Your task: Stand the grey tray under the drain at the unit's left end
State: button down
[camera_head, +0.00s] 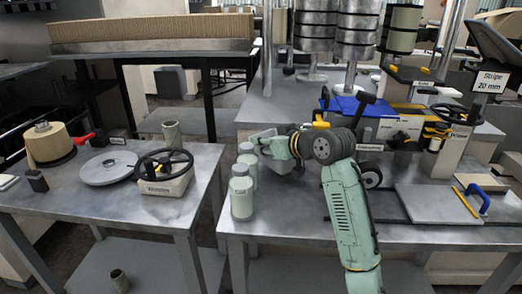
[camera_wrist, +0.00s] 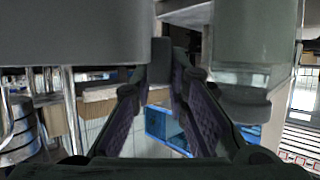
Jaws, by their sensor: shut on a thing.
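My gripper (camera_head: 266,147) is above the left part of the right bench, close beside pale green-grey bottles (camera_head: 241,194). In the wrist view its fingers (camera_wrist: 163,75) converge on a small dark grey block-like piece (camera_wrist: 160,58); most of it is hidden and I cannot tell whether it belongs to the grey tray. Two large grey-green cylinders flank the fingers in that view, one at left (camera_wrist: 75,30) and one at right (camera_wrist: 255,45). A flat grey slab (camera_head: 430,204) lies on the right bench; I cannot tell if it is the tray. I cannot make out a drain.
The right bench (camera_head: 290,218) has bare metal in front of my arm. Machinery with a blue part (camera_head: 350,104) stands behind it. The left bench (camera_head: 110,208) holds a handwheel (camera_head: 164,166), a grey disc (camera_head: 108,168) and a tape roll (camera_head: 48,146). A gap separates the benches.

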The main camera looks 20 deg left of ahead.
jog(key=f, duration=0.1)
jog(key=f+p, duration=0.1)
jog(key=f, duration=0.1)
jog(key=shift+w+a, duration=0.3)
jog(key=shift+a, duration=0.05)
jog(key=shift+f, duration=0.3)
jog(key=shift+f, duration=0.2)
jog(key=c, duration=1.8)
grip_release()
jog(key=shift+c, duration=0.2)
jog(key=shift+r, duration=0.1)
